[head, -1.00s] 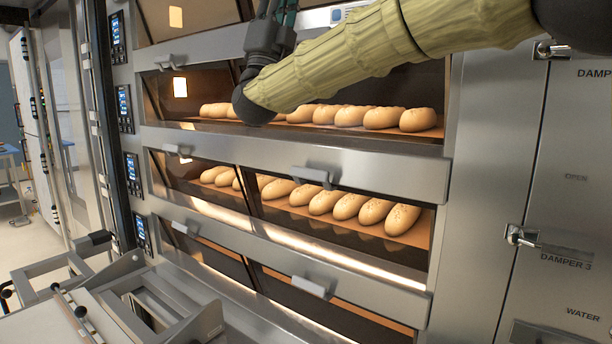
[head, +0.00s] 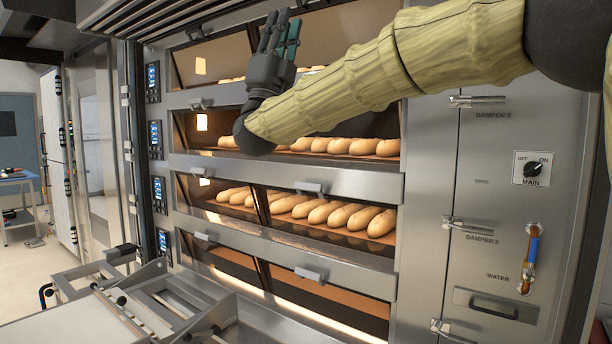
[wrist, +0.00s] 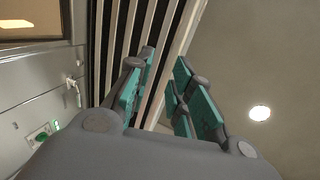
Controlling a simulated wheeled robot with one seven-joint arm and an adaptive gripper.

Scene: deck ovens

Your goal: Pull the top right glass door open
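The top right glass door (head: 340,30) is at the top of the oven stack in the head view, partly hidden behind my gripper and sleeved arm. Its handle is not visible. My gripper (head: 279,28) points upward in front of the top deck, near the line between the left and right doors. In the wrist view my gripper (wrist: 158,92) shows its green-padded fingers apart, with nothing between them. I cannot tell how far the gripper is from the glass.
Lower decks hold several loaves (head: 335,215) behind glass with bar handles (head: 310,188). A steel loader (head: 170,310) stands at lower left. A panel with latches (head: 468,223) and a main switch (head: 532,168) is at right. Ceiling slats (wrist: 140,30) are above the gripper.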

